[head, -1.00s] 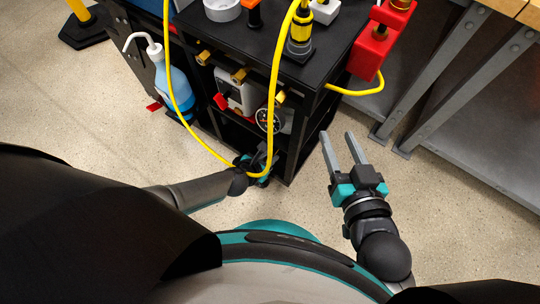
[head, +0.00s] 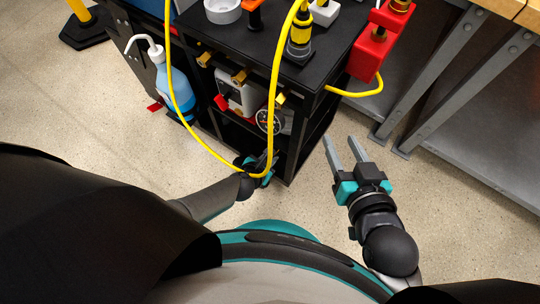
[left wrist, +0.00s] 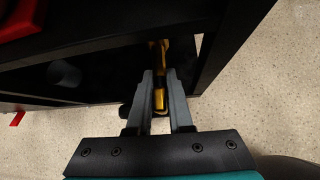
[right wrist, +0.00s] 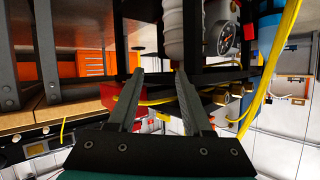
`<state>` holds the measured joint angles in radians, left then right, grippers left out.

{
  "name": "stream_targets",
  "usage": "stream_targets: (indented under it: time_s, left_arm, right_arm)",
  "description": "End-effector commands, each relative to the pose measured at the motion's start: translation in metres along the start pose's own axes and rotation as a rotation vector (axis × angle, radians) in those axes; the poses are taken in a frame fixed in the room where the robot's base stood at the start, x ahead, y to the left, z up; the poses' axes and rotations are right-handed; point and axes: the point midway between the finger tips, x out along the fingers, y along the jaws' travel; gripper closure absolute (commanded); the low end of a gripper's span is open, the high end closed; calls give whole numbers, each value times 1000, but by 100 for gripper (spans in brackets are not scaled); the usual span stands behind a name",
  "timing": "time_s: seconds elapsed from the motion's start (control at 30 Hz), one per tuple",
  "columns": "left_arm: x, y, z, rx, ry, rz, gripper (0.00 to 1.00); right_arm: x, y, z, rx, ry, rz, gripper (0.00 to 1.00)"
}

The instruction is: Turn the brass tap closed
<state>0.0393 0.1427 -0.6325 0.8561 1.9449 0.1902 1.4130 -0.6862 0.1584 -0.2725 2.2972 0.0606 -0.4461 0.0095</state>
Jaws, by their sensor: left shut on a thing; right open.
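The brass tap (left wrist: 159,97) shows in the left wrist view as a yellow-gold piece at the lower edge of the dark cart. My left gripper (left wrist: 159,88) is shut on it, with one finger on each side of the lever. In the head view my left gripper (head: 264,167) is low at the front corner of the cart, partly behind the yellow cable, and the tap is hidden there. My right gripper (head: 345,155) is open and empty over the floor, right of the cart. Its spread fingers also show in the right wrist view (right wrist: 160,88).
The black cart (head: 262,72) carries a gauge (head: 268,121) and brass fittings (head: 240,76) on its front. A yellow cable (head: 273,90) loops down close to my left gripper. A blue bottle (head: 173,85) hangs left. A grey-legged bench (head: 440,85) stands right.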

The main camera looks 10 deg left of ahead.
Motion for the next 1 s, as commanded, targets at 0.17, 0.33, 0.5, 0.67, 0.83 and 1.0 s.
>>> stream_targets:
  time_s: [0.17, 0.33, 0.5, 0.67, 0.83, 1.0]
  left_arm:
    - [2, -3, 3, 77, -4, 83, 100]
    - [2, -2, 2, 157, -4, 160, 100]
    - [2, -1, 2, 214, -2, 218, 100]
    - [1, -1, 2, 254, -2, 255, 100]
    - [0, 0, 2, 271, -1, 272, 100]
    - [0, 0, 2, 272, 0, 273, 100]
  right_arm:
    - [1, -3, 1, 6, 30, -8, 50]
    - [0, -12, -4, 26, 137, -33, 50]
    - [-4, -20, -9, 49, 242, -53, 50]
    - [-9, -26, -13, 67, 318, -66, 50]
    - [-12, -28, -16, 74, 352, -71, 50]
    - [-12, -28, -17, 75, 355, -71, 50]
